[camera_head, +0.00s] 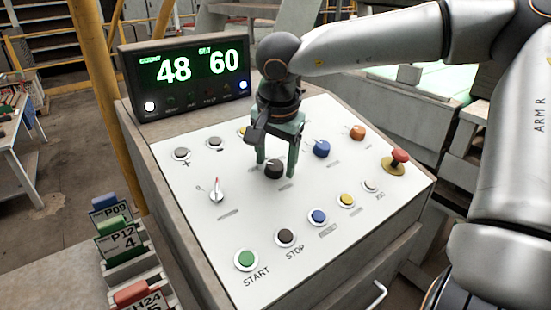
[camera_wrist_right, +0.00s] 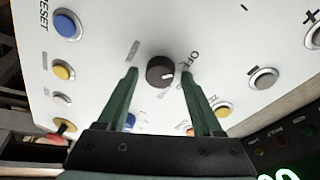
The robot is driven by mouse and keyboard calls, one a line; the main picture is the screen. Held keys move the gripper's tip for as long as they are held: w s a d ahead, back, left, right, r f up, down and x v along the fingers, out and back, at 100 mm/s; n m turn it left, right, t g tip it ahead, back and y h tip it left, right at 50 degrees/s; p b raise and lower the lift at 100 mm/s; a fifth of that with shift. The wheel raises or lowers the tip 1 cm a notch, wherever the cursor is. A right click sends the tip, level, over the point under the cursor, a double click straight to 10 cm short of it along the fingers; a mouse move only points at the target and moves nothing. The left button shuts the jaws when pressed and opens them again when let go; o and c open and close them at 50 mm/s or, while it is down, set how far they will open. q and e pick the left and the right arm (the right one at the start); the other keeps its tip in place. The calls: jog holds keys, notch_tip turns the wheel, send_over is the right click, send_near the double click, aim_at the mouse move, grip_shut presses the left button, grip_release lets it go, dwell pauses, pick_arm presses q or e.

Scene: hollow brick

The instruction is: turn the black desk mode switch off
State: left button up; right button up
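The black desk mode switch (camera_head: 274,168) is a round knob near the middle of the white sloped panel. In the wrist view the switch (camera_wrist_right: 160,72) shows a white mark on its right side, and lettering that seems to read "OFF" stands to its right. My right gripper (camera_head: 277,164) points down at the switch with its green fingers apart. In the wrist view the right gripper's fingertips (camera_wrist_right: 158,74) lie on either side of the knob, with visible gaps. I cannot tell their exact height over the panel. My left gripper is not in view.
Around the switch are a blue knob (camera_head: 321,148), a white-and-red pointer switch (camera_head: 217,193), a red mushroom button (camera_head: 400,156), a green START button (camera_head: 246,259) and several other buttons. A display box (camera_head: 190,75) reading 48 and 60 stands behind. Tag holders (camera_head: 120,240) stand at left.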

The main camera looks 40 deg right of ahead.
jog(key=shift+o, duration=0.3)
jog(key=shift+r, duration=0.1)
jog(key=shift+r, duration=0.35)
jog(key=v, duration=1.1)
jog(key=shift+a+r, duration=0.15)
jog(key=shift+r, duration=0.15)
jog(key=shift+s, duration=0.2)
